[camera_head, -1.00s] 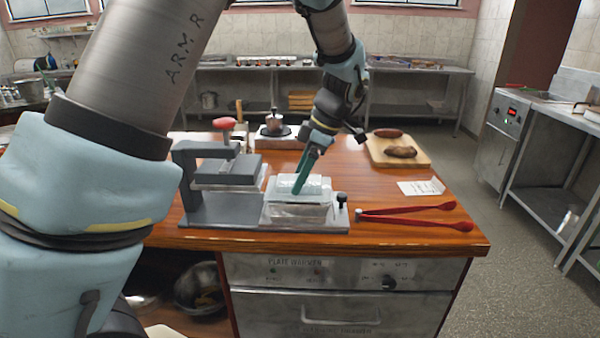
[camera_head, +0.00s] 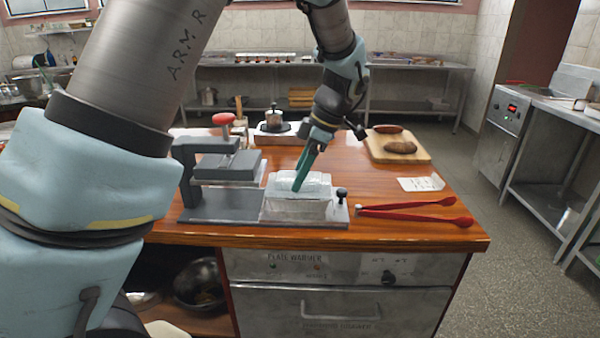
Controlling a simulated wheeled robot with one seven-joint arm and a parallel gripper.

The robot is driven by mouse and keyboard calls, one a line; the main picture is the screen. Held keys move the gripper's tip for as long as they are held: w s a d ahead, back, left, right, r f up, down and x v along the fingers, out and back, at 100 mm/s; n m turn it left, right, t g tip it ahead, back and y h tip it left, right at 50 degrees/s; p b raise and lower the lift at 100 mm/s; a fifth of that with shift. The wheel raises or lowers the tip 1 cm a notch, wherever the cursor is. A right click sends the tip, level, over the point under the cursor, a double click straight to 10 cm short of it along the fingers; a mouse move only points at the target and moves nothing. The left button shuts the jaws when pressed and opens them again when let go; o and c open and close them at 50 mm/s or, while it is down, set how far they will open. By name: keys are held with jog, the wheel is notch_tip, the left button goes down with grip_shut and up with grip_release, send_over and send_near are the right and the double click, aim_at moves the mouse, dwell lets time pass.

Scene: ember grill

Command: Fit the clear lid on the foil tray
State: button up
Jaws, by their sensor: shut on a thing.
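The clear lid (camera_head: 316,186) is a see-through, boxy piece above the foil tray (camera_head: 297,210). The shiny silvery tray sits on the right part of a grey press-like fixture (camera_head: 220,207) on the wooden counter. My gripper (camera_head: 298,186) has green fingers that come down from above at a slant and are shut on the lid. The fingers cover part of the lid. The lid lies over the tray's opening, but I cannot tell whether its rim touches the tray all round.
The fixture's raised grey plate and red-knobbed lever (camera_head: 223,119) stand left of the tray. Red tongs (camera_head: 415,206) and a paper card (camera_head: 421,184) lie to the right. A wooden board (camera_head: 402,155) with brown food is behind.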

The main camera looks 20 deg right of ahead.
dwell(0.3)
jog(key=o, duration=1.3)
jog(key=b+v, duration=0.2)
jog(key=v, duration=0.8)
jog(key=shift+r, duration=0.4)
jog(key=shift+s, duration=0.1)
